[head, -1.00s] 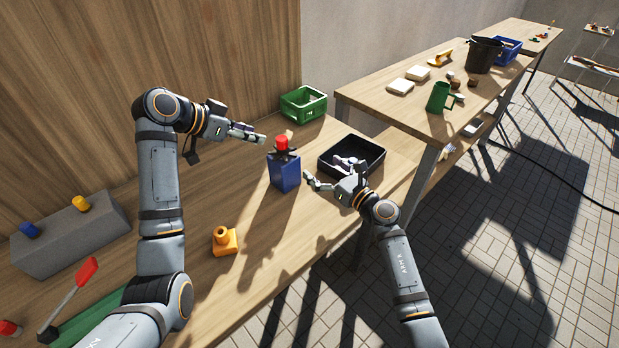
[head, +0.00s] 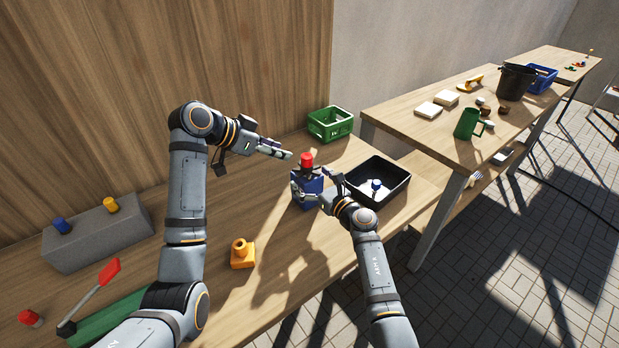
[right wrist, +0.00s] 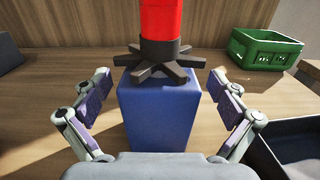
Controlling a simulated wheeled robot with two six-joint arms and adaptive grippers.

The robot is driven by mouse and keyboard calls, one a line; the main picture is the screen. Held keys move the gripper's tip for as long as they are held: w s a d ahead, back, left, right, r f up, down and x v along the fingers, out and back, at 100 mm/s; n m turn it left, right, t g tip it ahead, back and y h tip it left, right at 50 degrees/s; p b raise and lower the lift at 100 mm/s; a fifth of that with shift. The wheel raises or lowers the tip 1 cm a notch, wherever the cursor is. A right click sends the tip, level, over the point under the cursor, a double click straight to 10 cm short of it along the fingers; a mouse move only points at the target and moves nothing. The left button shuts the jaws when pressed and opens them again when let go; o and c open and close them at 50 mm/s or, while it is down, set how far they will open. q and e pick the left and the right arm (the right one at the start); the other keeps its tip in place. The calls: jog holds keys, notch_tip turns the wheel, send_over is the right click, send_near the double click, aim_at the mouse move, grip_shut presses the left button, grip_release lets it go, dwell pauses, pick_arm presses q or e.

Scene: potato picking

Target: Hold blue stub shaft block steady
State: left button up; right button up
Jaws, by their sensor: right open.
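The blue stub shaft block (head: 311,186) stands upright on the workbench. In the right wrist view the block (right wrist: 160,115) is in the centre, with a dark spoked collar (right wrist: 160,66) and a red cylinder (right wrist: 159,20) on top. The red top (head: 306,160) also shows in the head view. My right gripper (head: 318,186) is open around the block; its fingers (right wrist: 164,104) are on either side with gaps to the block's sides. My left gripper (head: 282,154) is above and left of the red top, apart from it. Its jaw gap is not clear.
A black tray (head: 400,190) is right of the block, with a small blue knobbed piece (head: 376,187) in it. A green crate (head: 331,124) stands behind. An orange block (head: 242,255) is at the front. A grey block (head: 98,238) with blue and yellow pegs is left.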

jog(key=shift+w+a, duration=0.2)
jog(key=shift+w, duration=0.05)
